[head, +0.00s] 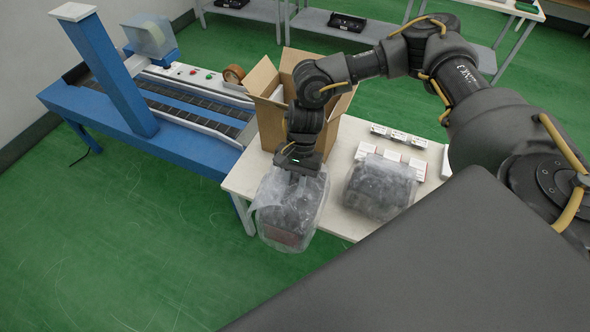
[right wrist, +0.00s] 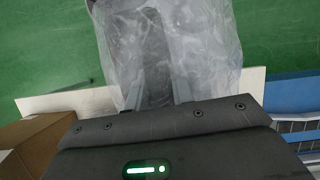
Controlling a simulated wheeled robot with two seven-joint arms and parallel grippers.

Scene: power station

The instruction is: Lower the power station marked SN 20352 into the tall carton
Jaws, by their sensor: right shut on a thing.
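My right gripper (head: 298,172) is shut on a dark power station in clear plastic wrap (head: 290,208), gripping it from above. In the right wrist view the wrapped station (right wrist: 205,45) sits between the two fingers (right wrist: 155,95), with green floor behind it. It overlaps the table's front left edge in the head view. A second wrapped power station (head: 380,188) stands on the table to its right. No serial number is readable on either. The tall carton (head: 265,78) stands open behind the gripper, its flaps up; my arm hides part of it. My left gripper is not in view.
The white table (head: 340,155) also holds small boxes (head: 402,162) behind the second station. Grey shelves stand behind. The green floor in front is clear.

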